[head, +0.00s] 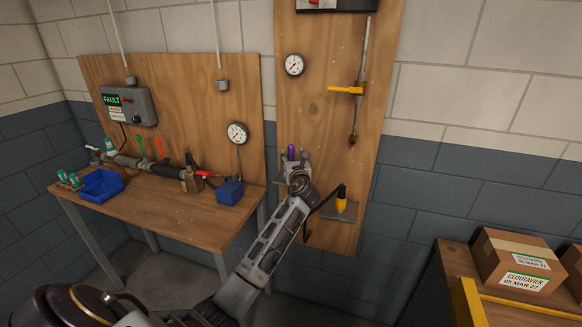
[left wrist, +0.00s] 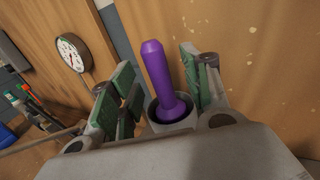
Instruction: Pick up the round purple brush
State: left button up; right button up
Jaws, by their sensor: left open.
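The round purple brush (left wrist: 160,80) stands upright in a round grey holder (left wrist: 172,118) in the left wrist view. It also shows small in the head view (head: 291,152), in front of the tall wooden panel. My left gripper (left wrist: 155,85) is open, with its green-padded fingers on either side of the brush. I cannot tell whether a finger touches it. In the head view the left gripper (head: 296,160) is at the brush, at the panel's lower left. My right gripper is not in view.
A workbench (head: 180,215) at left holds blue bins, pipes and tools. Cardboard boxes (head: 510,265) sit at the far right. A gauge (head: 294,65) hangs above on the panel.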

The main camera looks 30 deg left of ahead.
aim_at(291, 155)
pick_arm(q)
jog(key=shift+x, duration=1.65)
jog(key=shift+f, duration=0.15)
jog(key=shift+c, duration=0.2)
jog(key=shift+s, duration=0.1)
grip_shut()
jog(key=shift+r+p, duration=0.4)
jog(key=shift+r, duration=4.65)
jog(key=shift+f, duration=0.1)
